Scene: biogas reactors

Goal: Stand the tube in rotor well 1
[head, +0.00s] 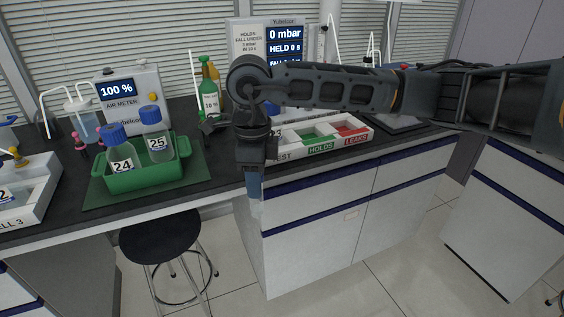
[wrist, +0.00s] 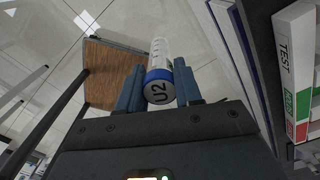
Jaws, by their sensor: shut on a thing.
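In the wrist view, a clear tube (wrist: 159,50) with a blue band and a round end marked U2 sits between the two blue fingers of my gripper (wrist: 160,78). My gripper is shut on it, and the tube's far end points away from the camera, over the floor. In the head view, my gripper (head: 255,188) hangs down in front of the bench's front edge. The tube is not clearly visible there. I cannot make out a rotor or a well 1 in either view.
A green tray (head: 143,180) with bottles 24 and 25 stands on the bench at left. A sorting tray (head: 362,127) marked TEST, HOLDS and LEAKS lies right of my gripper. A black stool (head: 160,237) stands below. A wooden surface (wrist: 112,75) shows in the wrist view.

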